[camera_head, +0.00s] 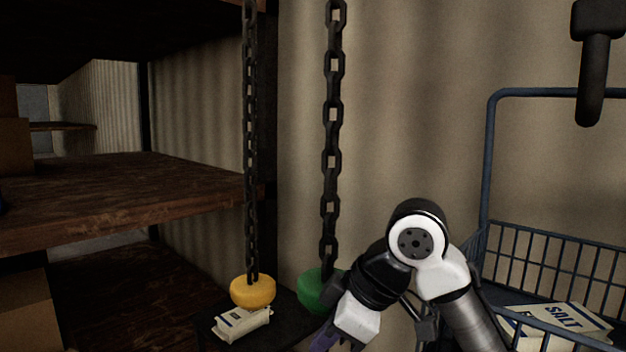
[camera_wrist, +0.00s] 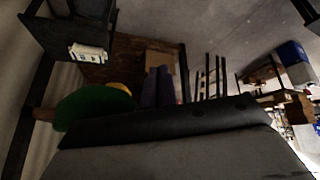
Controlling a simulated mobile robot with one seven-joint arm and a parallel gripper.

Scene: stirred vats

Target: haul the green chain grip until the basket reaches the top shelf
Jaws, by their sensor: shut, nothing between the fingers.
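The green chain grip (camera_head: 316,289) hangs at the end of a thick dark chain (camera_head: 333,110), partly covered by my arm in the head view. In the wrist view the green grip (camera_wrist: 95,108) is at the left, beside the fingers. My gripper (camera_head: 326,340) is at the bottom of the head view, low and close to the green grip, mostly cut off. In the wrist view the purple fingers (camera_wrist: 159,86) are together, with nothing held. A blue barred basket (camera_head: 555,240) with a tall frame stands at the right, holding a bag marked SALT (camera_head: 562,320).
A yellow grip (camera_head: 253,291) hangs on a second chain (camera_head: 250,140) left of the green one. A white packet (camera_head: 242,322) lies on a dark surface below it. Wooden shelves (camera_head: 110,195) fill the left. A dark hook-like part (camera_head: 594,75) hangs at upper right.

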